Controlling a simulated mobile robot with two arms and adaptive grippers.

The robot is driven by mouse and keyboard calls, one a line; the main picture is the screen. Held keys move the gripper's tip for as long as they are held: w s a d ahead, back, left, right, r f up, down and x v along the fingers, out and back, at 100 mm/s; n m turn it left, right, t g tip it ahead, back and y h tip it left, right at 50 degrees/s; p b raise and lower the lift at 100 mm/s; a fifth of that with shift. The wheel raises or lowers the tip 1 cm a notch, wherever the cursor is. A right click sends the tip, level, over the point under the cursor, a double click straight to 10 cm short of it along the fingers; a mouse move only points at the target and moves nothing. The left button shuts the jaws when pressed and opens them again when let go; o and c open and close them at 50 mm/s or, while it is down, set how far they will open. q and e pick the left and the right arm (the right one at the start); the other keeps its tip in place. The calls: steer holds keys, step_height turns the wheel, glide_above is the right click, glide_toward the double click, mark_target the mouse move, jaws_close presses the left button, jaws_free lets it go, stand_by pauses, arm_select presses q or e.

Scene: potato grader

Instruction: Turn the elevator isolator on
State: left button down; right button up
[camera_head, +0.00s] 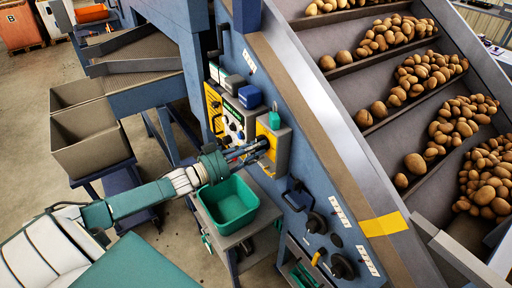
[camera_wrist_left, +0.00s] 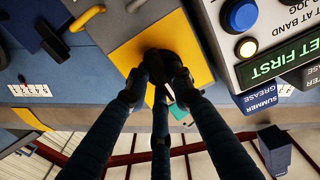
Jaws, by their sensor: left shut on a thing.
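The isolator is a grey box with a yellow face plate (camera_head: 268,132) on the blue side frame of the elevator. In the left wrist view its yellow plate (camera_wrist_left: 190,45) fills the upper middle, with a dark knob (camera_wrist_left: 158,62) on it. My left gripper (camera_head: 262,148) reaches the plate from the left. In the left wrist view its fingers (camera_wrist_left: 156,76) are closed around the knob and hide most of it, so I cannot read its position. My right gripper is in neither view.
A control panel (camera_wrist_left: 258,45) with a blue button and a green display stands beside the isolator. A green bin (camera_head: 228,204) sits on a cart below my wrist. Black handwheels (camera_head: 341,266) are on the frame lower right. The potato-laden elevator (camera_head: 335,105) rises behind.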

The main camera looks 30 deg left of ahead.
arm_select(q)
steer(key=shift+f, duration=0.1)
stand_by(0.3)
steer(key=c, duration=1.5)
jaws_free()
steer(key=v, duration=1.2)
steer(key=shift+a, duration=0.1)
